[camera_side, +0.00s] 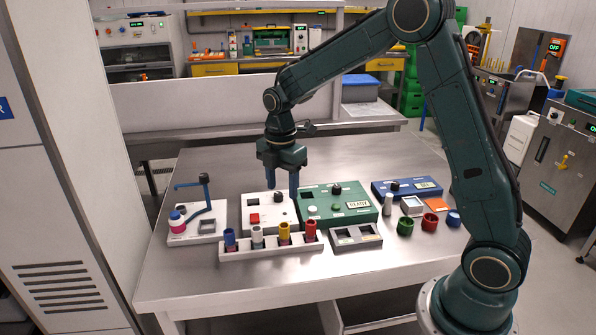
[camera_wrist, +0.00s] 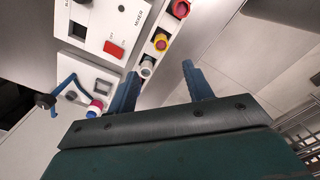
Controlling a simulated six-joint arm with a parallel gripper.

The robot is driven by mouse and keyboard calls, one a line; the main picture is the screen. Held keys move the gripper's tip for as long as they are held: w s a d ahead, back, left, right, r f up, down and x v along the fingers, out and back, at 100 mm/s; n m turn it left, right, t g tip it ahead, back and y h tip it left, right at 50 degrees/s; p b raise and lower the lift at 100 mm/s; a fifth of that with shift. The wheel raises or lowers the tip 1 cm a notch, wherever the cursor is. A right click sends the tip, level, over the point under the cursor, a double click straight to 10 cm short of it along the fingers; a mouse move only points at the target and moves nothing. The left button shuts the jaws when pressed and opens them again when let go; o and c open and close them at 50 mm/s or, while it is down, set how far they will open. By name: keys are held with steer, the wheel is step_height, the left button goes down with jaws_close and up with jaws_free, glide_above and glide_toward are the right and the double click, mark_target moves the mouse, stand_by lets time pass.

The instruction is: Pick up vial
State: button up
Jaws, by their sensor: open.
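A white rack (camera_side: 272,249) near the table's front holds a blue vial (camera_side: 230,239), a grey-white vial (camera_side: 257,238), a yellow vial (camera_side: 284,233) and a red vial (camera_side: 310,231), all upright. My gripper (camera_side: 279,178) is open and empty, pointing down above the white mixer box behind the rack. Its fingertips (camera_wrist: 160,70) are apart.
A white mixer box (camera_side: 269,211) and a green box (camera_side: 338,203) stand behind the rack. At left is a stand with a pink and blue container (camera_side: 177,222). A grey two-slot block (camera_side: 356,236) and small coloured cups stand to the right. The front table strip is clear.

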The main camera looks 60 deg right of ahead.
mark_target(284, 225)
steer(key=shift+f, duration=0.1)
steer(key=shift+f, duration=4.2)
steer(key=shift+s+f, duration=0.1)
steer(key=shift+f, duration=2.5)
steer(key=c, duration=1.1)
